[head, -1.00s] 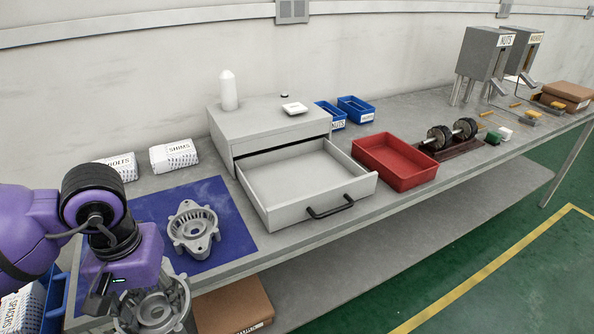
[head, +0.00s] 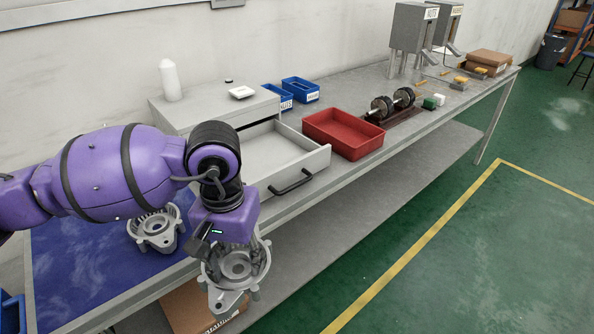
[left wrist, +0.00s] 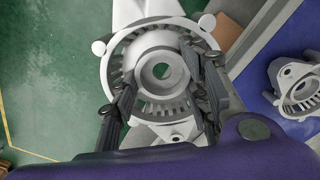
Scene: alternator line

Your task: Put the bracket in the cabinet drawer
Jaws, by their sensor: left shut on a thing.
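A grey, round, slotted metal bracket (head: 238,266) hangs in my left gripper (head: 232,246), in front of the table's front edge. In the left wrist view, the two black fingers of my left gripper (left wrist: 160,92) lie across the bracket (left wrist: 162,42) on both sides of its central hole. The fingers are shut on it. The grey cabinet (head: 210,108) stands on the table, and its drawer (head: 312,162) is pulled open and looks empty; my arm hides its left part. My right gripper is not in view.
A similar grey housing (head: 157,236) sits on the blue mat (head: 70,265). A red tray (head: 345,138) stands just right of the drawer. Blue bins (head: 300,91) are behind it. A cardboard box (head: 190,308) is below the table.

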